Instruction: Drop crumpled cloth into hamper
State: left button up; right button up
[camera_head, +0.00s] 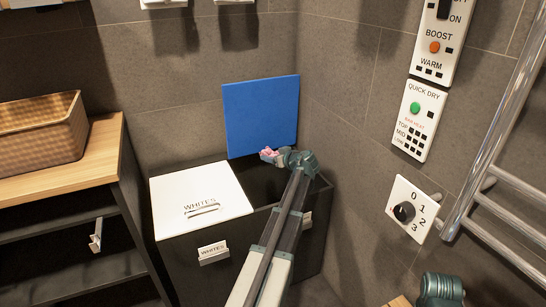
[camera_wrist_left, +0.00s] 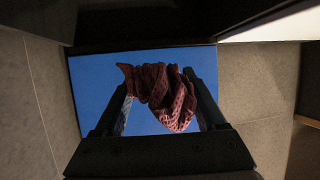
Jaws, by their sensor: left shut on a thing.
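A crumpled pink-red cloth (camera_head: 268,152) is in my left gripper (camera_head: 273,155), which is shut on it. In the left wrist view the cloth (camera_wrist_left: 163,95) bunches between the two fingers (camera_wrist_left: 163,105), with the blue lid (camera_wrist_left: 95,75) behind it. The dark hamper (camera_head: 182,262) has a shut white lid (camera_head: 182,190) marked WHITES on its left. The blue lid (camera_head: 260,115) of its right side stands raised against the wall. The gripper is above the open right compartment, in front of the blue lid. My arm hides part of that opening.
A wooden shelf unit (camera_head: 60,180) with a woven basket (camera_head: 40,133) stands to the left. Wall control panels (camera_head: 415,120), a dial plate (camera_head: 412,208) and a metal towel rail (camera_head: 500,125) are on the right wall.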

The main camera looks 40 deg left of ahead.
pick_arm(q)
jog(key=o, duration=1.3)
jog(key=p+v, duration=0.5)
jog(key=v, duration=0.9)
pick_arm(e)
notch_tip(320, 180, up, 5)
jog(key=shift+r, duration=0.15)
pick_arm(q)
jog(key=shift+f, duration=0.1)
